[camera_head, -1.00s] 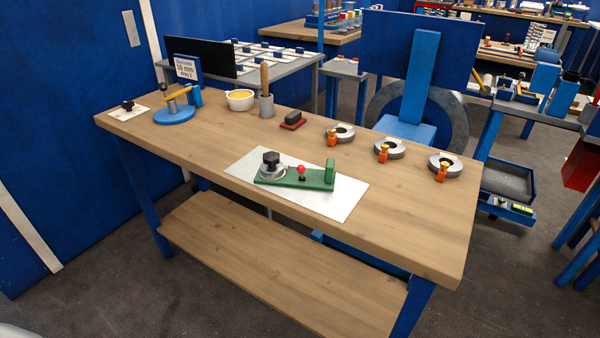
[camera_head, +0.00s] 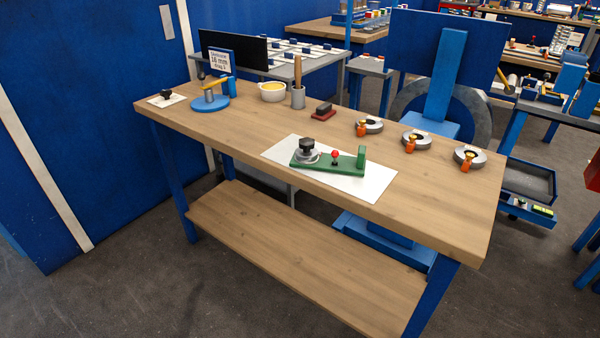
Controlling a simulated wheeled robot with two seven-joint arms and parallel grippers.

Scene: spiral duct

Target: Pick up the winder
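No part is labelled as the winder, and I cannot tell for certain which one it is. A green base (camera_head: 345,163) lies on a white sheet (camera_head: 376,184) near the middle of the workbench. It carries a round grey part with a black knob (camera_head: 307,145) at its left end, a red ball-topped lever (camera_head: 335,155) and an upright green block at its right end. A small black knob-like part (camera_head: 167,94) sits on a white card at the bench's far left corner. Neither of my grippers is in view.
On the wooden bench (camera_head: 430,210) stand a blue round stand with a yellow arm (camera_head: 208,101), a yellow-filled bowl (camera_head: 272,92), a grey cup (camera_head: 298,98), a red-and-black block (camera_head: 323,111) and three grey rings with orange clips (camera_head: 417,141). The bench front is clear; a lower shelf (camera_head: 290,250) is empty.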

